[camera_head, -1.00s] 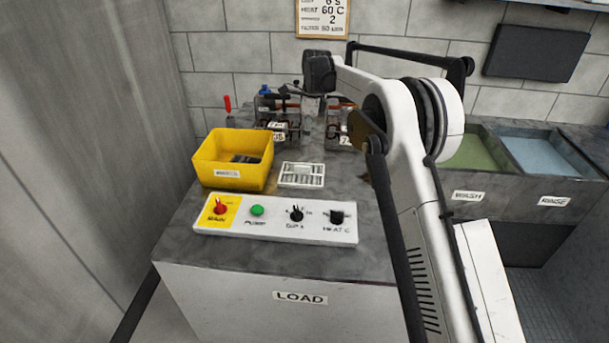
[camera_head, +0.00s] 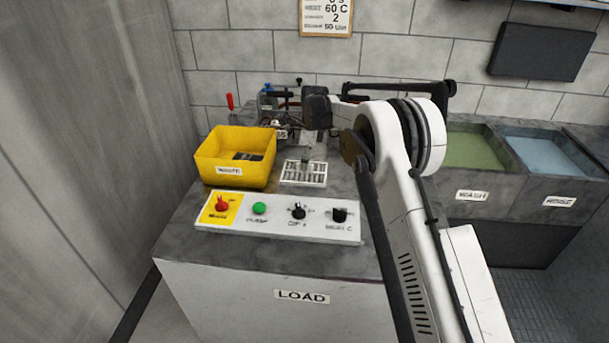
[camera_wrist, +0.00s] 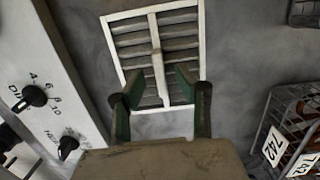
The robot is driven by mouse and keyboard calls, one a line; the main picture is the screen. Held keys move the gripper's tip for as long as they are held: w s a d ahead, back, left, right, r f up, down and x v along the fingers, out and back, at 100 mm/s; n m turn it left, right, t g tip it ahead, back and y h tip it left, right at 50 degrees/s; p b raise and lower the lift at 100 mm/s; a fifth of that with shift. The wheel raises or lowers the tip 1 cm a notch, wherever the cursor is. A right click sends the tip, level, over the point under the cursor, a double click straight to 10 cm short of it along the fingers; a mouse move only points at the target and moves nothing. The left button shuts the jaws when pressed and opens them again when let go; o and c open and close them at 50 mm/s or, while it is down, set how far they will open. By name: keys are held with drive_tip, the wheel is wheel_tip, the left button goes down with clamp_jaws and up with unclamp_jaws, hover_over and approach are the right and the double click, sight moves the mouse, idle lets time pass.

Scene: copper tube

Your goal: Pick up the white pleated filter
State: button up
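The white pleated filter (camera_head: 304,173) lies flat on the grey counter, to the right of the yellow bin. It has a white frame, a centre bar and grey pleats. It also shows in the wrist view (camera_wrist: 155,55), with its near edge between and beyond my fingers. My gripper (camera_wrist: 159,80) is open, with green inner pads set apart on either side of the filter's centre bar. The fingers overlap the filter in the wrist view; whether they touch it I cannot tell. In the head view my arm hides part of the counter behind the filter.
A yellow bin (camera_head: 236,158) stands left of the filter. A control panel (camera_head: 279,217) with knobs and buttons lies in front of it. A wire basket with tag 742 (camera_wrist: 297,125) is at the right of the wrist view. Green (camera_head: 473,150) and blue (camera_head: 545,155) basins are at the right.

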wheel_tip(320, 180, down, 2)
drive_tip(key=shift+a, duration=0.15)
clamp_jaws()
drive_tip(key=shift+r, duration=0.15)
